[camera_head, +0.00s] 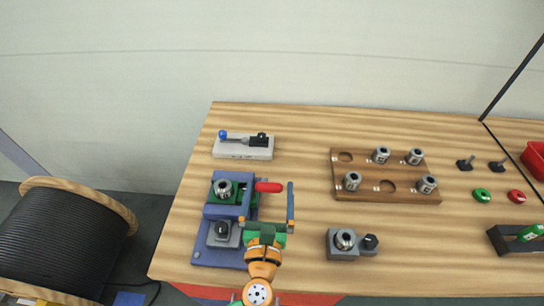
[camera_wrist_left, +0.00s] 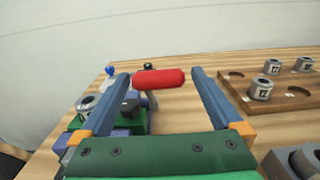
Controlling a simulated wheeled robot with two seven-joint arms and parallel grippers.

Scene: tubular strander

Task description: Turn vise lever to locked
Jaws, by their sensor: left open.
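The vise (camera_head: 199,248) has a blue body with green jaws, and a steel collet (camera_head: 223,187) sits in it. Its lever has a red handle (camera_head: 262,187) that points right in the head view. My left gripper (camera_head: 271,186) is open, with one blue finger near the vise and the other right of the handle. In the left wrist view the red handle (camera_wrist_left: 158,79) lies crosswise in the gap between the fingertips, with a gap at each end. I cannot tell whether the tips reach its depth. My right gripper is not in view.
A grey fixture with a blue-knobbed lever (camera_head: 238,153) stands behind the vise. A wooden rack (camera_head: 390,194) with several collets is to the right. A grey block with a collet (camera_head: 342,253) stands front right of the gripper. Bare tabletop lies between the vise and rack.

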